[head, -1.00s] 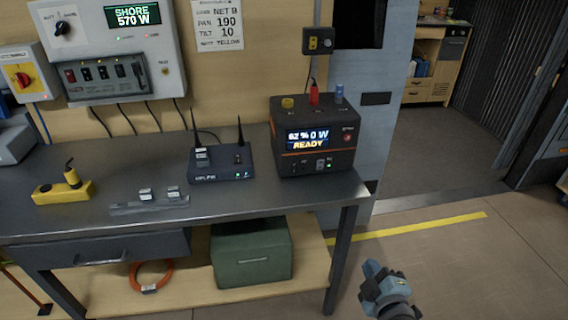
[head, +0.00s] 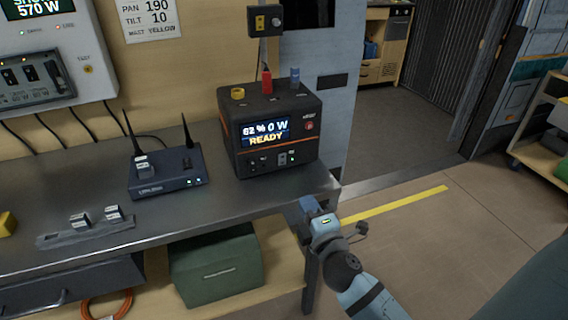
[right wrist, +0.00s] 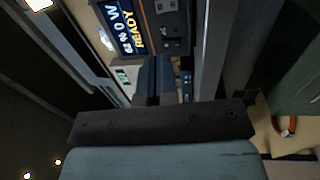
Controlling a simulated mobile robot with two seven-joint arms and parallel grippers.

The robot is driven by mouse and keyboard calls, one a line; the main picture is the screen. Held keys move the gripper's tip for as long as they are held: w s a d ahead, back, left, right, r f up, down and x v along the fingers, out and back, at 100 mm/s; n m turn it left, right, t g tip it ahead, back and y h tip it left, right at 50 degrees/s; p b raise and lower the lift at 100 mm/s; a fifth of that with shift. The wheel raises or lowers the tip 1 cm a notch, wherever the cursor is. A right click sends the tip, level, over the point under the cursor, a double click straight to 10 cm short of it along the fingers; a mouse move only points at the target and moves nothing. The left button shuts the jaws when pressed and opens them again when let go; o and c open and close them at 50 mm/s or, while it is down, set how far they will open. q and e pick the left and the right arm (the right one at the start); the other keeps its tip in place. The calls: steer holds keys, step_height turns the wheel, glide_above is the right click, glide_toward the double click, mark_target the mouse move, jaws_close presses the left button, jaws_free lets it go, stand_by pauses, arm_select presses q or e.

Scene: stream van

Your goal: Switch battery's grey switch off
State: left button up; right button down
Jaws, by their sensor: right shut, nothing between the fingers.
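The battery (head: 236,150) is a black box with an orange stripe at the right end of the grey bench. Its lit screen (head: 265,131) reads 62 %, 0 W and READY. A small grey switch (head: 282,159) is low on its front; its position is too small to tell. My right gripper (head: 308,205) is shut and empty, in front of and below the battery by the bench's front right corner, apart from the switch. In the right wrist view the battery (right wrist: 160,22) appears turned sideways beyond the shut fingers (right wrist: 155,78). My left gripper is not in view.
A router (head: 165,178) with two antennas stands left of the battery. A grey strip with small blocks (head: 95,232) lies nearer the front edge. A green box (head: 216,268) sits on the lower shelf. The floor right of the bench is clear, with a yellow line (head: 400,208).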

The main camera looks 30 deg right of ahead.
mark_target(282, 157)
steer(key=x, duration=1.4)
arm_select(q)
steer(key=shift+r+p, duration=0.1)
steer(key=shift+p, duration=0.25)
